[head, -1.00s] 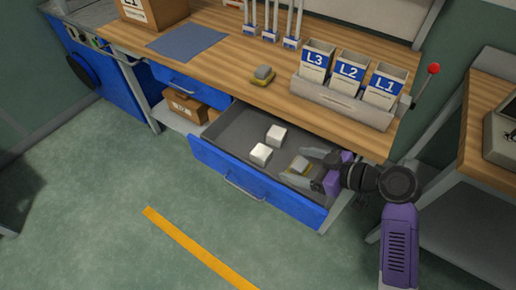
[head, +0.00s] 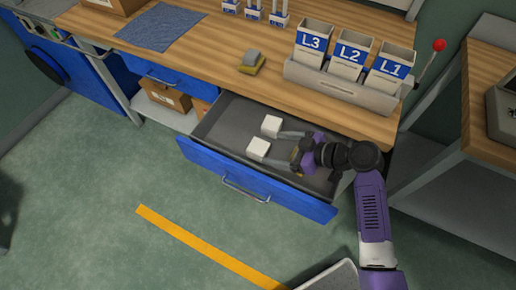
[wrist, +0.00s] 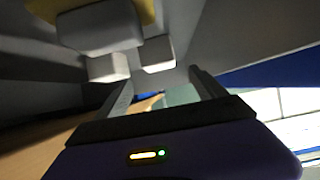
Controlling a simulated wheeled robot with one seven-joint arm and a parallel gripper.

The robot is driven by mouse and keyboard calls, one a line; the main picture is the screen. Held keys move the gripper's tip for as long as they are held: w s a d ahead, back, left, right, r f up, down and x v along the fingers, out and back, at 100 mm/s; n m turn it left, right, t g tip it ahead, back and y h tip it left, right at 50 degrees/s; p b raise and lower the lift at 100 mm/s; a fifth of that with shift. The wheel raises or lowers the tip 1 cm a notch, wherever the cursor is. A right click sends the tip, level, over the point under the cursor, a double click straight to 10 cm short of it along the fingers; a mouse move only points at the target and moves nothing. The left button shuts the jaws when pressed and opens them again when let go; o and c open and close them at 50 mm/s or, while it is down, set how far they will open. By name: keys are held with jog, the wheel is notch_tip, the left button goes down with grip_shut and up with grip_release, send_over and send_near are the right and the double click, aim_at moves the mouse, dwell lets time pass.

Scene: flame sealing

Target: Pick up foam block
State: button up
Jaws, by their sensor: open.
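Two white blocks lie in the open drawer (head: 230,120), one farther back (head: 271,126) and one nearer its front (head: 258,148). Which one is the foam block I cannot tell. My gripper (head: 280,148) is open and empty over the drawer, its fingers pointing left toward the blocks. In the wrist view the fingers (wrist: 161,78) are apart, and the two white blocks, one on the left (wrist: 108,68) and one on the right (wrist: 157,53), lie beyond the tips. A grey and yellow block (wrist: 100,28) shows larger there; in the head view my gripper mostly hides it.
The drawer's blue front (head: 255,185) and its side walls are close around my gripper. On the worktop are another grey-yellow block (head: 252,62), a blue mat (head: 160,27) and a holder (head: 345,92) with labelled bins. Cardboard boxes sit on a shelf left of the drawer.

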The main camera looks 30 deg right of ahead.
aim_at(258, 146)
jog(key=shift+p+x, duration=0.3)
jog(key=shift+x, duration=3.5)
jog(key=c, duration=1.4)
